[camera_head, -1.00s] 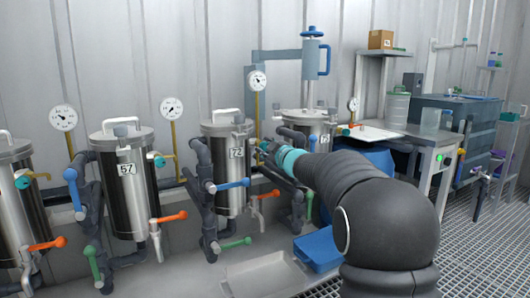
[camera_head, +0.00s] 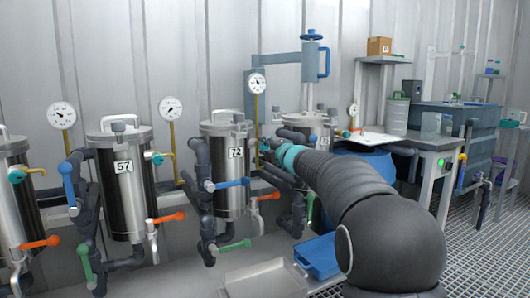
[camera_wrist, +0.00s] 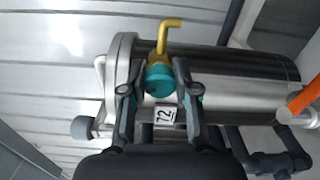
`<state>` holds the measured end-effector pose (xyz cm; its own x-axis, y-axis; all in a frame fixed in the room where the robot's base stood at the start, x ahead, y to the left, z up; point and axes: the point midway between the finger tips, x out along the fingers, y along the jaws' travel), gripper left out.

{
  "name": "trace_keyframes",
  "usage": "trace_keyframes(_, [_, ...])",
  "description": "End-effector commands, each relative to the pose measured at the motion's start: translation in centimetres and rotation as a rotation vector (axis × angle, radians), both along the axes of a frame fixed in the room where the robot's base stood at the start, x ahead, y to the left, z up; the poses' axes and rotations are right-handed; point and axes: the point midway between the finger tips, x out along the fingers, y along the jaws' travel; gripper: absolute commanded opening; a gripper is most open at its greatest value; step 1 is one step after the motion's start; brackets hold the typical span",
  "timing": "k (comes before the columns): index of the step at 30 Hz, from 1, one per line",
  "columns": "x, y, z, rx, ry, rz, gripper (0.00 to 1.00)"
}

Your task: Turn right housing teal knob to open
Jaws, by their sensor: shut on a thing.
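In the head view my gripper (camera_head: 268,147) reaches the right side of this housing, and the knob there is mostly hidden.
Housing 57 (camera_head: 122,190) stands to the left with its own teal knob (camera_head: 156,158). Another housing (camera_head: 310,128) is behind my arm. Blue (camera_head: 232,183), green (camera_head: 235,246) and orange (camera_head: 269,195) valve handles stick out nearby. A blue tray (camera_head: 318,256) is below.

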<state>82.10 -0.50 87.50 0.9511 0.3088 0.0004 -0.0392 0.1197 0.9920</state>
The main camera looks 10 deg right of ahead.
Motion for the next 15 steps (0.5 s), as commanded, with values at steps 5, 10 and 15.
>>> trace_keyframes(5, [0.0, 0.08, -0.09, -0.102, -0.034, 0.002, 0.0])
trace_keyframes(10, [0.0, 0.09, -0.05, -0.165, -0.053, 0.002, 0.0])
trace_keyframes(15, [0.0, 0.09, -0.01, -0.197, -0.064, 0.002, 0.0])
